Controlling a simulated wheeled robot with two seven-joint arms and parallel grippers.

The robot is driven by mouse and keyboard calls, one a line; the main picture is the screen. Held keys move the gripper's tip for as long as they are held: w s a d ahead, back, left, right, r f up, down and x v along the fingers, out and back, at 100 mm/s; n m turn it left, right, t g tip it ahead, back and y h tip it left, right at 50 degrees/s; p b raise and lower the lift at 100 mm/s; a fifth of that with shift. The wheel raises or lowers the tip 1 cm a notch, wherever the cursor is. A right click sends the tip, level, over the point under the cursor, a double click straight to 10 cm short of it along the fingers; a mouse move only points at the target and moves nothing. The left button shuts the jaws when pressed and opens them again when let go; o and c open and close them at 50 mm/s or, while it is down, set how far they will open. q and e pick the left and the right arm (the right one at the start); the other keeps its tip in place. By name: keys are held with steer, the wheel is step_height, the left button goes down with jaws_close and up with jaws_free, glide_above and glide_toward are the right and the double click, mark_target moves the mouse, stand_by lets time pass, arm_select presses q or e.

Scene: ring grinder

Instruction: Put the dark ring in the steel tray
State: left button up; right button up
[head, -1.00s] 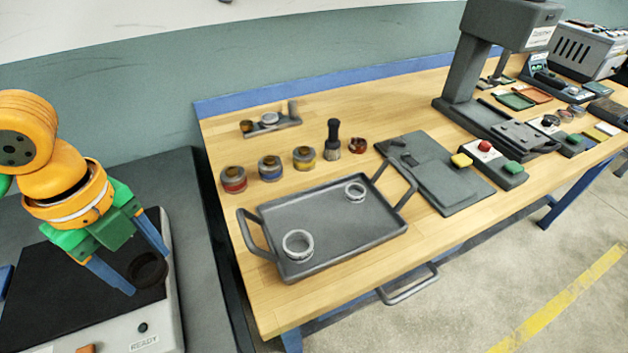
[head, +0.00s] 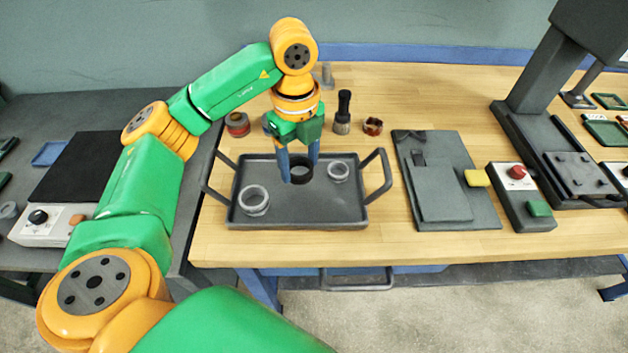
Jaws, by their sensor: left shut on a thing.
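The dark ring (head: 301,171) is between the blue fingertips of my left gripper (head: 300,172), which is shut on it. The gripper points down over the steel tray (head: 300,213), towards its back middle. I cannot tell whether the ring touches the tray floor or hangs just above it. The tray is grey, with a raised handle at each end. Two light steel rings are in it: one at the front left (head: 254,201) and one at the right (head: 339,171). My right gripper is not in view.
A brush (head: 343,113) and a reddish-brown ring (head: 372,126) stand behind the tray, with a red-banded ring (head: 237,124) at the back left. A grey plate (head: 440,185) and a button box (head: 520,197) lie to the right. A dark-topped device (head: 80,170) stands at the left.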

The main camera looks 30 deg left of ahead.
mark_target(312, 190)
arm_select(q)
steer(key=shift+w+d+f, duration=0.4)
steer(key=shift+f, duration=0.15)
steer(key=shift+w+d+f, duration=0.35)
steer(key=shift+f, duration=0.15)
step_height(312, 190, down, 4)
steer(key=shift+w+r+p, duration=0.15)
steer(key=shift+p, duration=0.7)
steer(key=shift+d+f+b, duration=0.1)
steer(key=shift+f+b, duration=0.2)
steer(key=o, duration=1.2)
steer(key=shift+r, duration=0.1)
